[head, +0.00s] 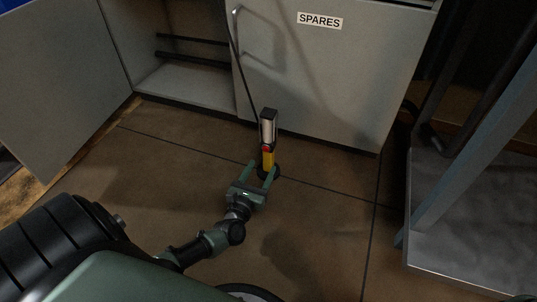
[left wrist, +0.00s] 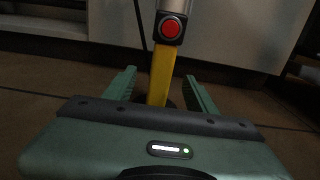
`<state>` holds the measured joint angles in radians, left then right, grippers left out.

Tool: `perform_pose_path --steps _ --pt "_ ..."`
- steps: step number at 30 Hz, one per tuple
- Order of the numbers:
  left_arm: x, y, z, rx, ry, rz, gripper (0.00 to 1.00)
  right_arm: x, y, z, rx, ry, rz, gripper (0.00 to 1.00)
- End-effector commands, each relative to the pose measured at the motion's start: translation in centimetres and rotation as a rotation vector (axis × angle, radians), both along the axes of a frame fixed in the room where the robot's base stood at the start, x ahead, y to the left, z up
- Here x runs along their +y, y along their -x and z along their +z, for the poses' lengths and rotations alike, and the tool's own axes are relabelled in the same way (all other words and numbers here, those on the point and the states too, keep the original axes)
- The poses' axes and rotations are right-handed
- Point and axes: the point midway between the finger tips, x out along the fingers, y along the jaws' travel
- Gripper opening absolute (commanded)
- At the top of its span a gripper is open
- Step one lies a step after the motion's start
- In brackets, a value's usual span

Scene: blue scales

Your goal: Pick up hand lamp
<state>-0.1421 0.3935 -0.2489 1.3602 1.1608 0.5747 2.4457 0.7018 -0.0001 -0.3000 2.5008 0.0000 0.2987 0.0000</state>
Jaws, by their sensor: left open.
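The hand lamp (head: 268,133) stands upright on the floor in front of the cabinet, with a yellow handle, a red button and a pale light panel with a dark top. Its yellow handle and red button also show in the left wrist view (left wrist: 161,72). My left gripper (head: 262,170) is open, its fingers on either side of the lower handle. In the left wrist view the fingers (left wrist: 160,84) stand apart from the handle, with gaps on both sides. The lamp's top is out of the left wrist view. My right gripper is not in view.
A grey cabinet with a closed door labelled SPARES (head: 320,20) stands just behind the lamp. Its left door (head: 60,85) hangs open. A dark cable (head: 240,75) runs down near the lamp. A blue-grey metal frame (head: 470,150) stands at the right. The tiled floor between is mostly clear.

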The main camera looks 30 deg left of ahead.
Motion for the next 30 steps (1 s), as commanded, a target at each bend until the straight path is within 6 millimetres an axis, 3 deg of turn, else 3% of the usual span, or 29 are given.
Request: perform_pose_path --steps 6,9,18,20,24,30 --pt "0.6 -3.2 -0.6 -0.004 0.000 0.000 0.56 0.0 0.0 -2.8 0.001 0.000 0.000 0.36" --pt "0.8 -4.4 -0.4 -0.004 -0.002 -0.002 0.56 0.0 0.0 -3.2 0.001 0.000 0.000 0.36" --pt "0.9 -4.9 -0.1 0.000 -0.003 -0.003 0.56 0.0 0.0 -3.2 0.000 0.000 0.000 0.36" --pt "0.9 -4.9 -0.1 0.000 -0.003 -0.003 0.42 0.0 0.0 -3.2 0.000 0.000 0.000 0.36" --pt "0.9 -4.9 -0.2 0.000 -0.003 -0.003 0.04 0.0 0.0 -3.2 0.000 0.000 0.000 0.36" --pt "0.9 -4.9 -0.2 0.000 -0.003 -0.003 0.00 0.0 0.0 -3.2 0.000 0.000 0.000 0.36"
